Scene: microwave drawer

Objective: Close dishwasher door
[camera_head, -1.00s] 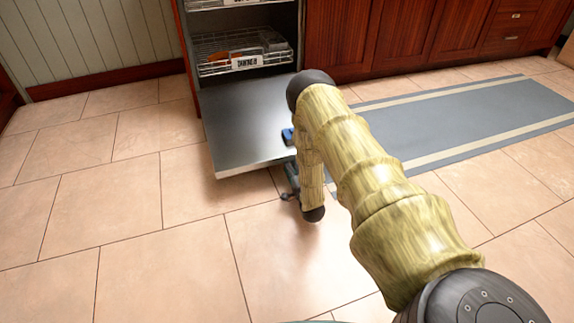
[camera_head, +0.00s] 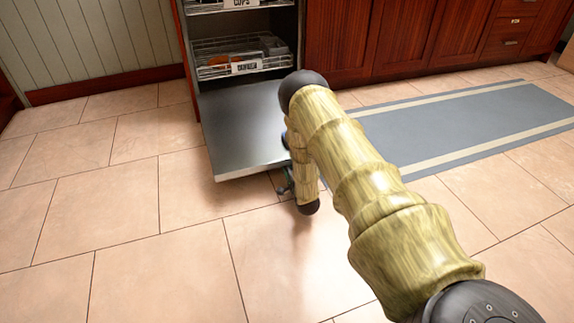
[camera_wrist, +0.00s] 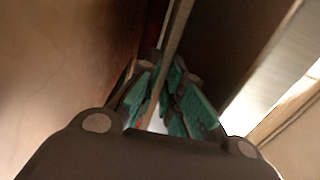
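The dishwasher door (camera_head: 240,130) is folded down in front of the dishwasher, a flat grey metal panel sticking out over the floor. My gripper (camera_head: 283,183) is low at the door's right front corner in the head view, mostly hidden behind my arm. In the wrist view, the teal finger pads of my gripper (camera_wrist: 168,95) stand apart, with a thin light strip running up between them. The strip looks like an edge of the door, but I cannot tell whether the fingers touch it.
Wire racks (camera_head: 243,62) with labels sit inside the dishwasher above the door. Red wooden cabinets (camera_head: 400,35) stand to the right. A grey-blue mat (camera_head: 460,125) lies on the tiles before them. The tiled floor (camera_head: 110,220) at left and front is clear.

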